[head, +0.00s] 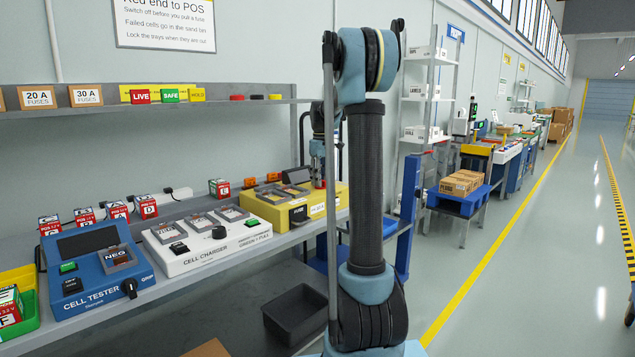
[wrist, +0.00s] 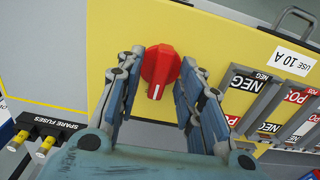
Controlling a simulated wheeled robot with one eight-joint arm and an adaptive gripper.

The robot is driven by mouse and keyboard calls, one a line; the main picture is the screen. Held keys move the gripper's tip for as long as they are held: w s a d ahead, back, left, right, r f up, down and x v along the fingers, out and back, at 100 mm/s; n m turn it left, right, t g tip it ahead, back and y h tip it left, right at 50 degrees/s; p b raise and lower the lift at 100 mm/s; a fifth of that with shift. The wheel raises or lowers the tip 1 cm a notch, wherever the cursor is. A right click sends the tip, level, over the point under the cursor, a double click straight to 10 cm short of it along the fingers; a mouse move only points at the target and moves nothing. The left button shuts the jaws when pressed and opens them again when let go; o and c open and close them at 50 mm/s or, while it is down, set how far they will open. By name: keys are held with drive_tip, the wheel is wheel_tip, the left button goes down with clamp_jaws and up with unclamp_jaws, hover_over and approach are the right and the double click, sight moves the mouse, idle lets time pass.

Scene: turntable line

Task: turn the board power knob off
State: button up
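The board is the yellow unit (head: 262,211) on the bench in the head view, and its yellow face (wrist: 220,40) fills the middle of the wrist view. A red knob (wrist: 162,66) with a raised grip bar stands on that face. A white mark shows at the knob's lower end in the wrist view. My gripper (wrist: 163,58) is open, with one fingertip on each side of the knob; I cannot tell whether they touch it. In the head view my arm hides the knob and most of the gripper.
The white cell charger (head: 205,240) and blue cell tester (head: 95,268) stand left of the board. A shelf (head: 150,106) runs above.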

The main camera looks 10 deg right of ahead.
wheel_tip(320, 180, up, 12)
drive_tip(key=shift+f, duration=0.2)
drive_tip(key=shift+s, duration=0.1)
idle(0.4)
drive_tip(key=s+a+f+m+t, duration=0.15)
drive_tip(key=s+f, duration=0.25)
drive_tip(key=s, duration=0.8)
drive_tip(key=s+d+f+m, duration=0.15)
drive_tip(key=s+f, duration=0.25)
drive_tip(key=s, duration=0.8)
drive_tip(key=s+a+f+m, duration=0.1)
drive_tip(key=s+f+m, duration=0.3)
drive_tip(key=s+f, duration=1.6)
drive_tip(key=shift+a+f+t, duration=0.15)
drive_tip(key=shift+a+t, duration=0.05)
drive_tip(key=shift+t, duration=0.15)
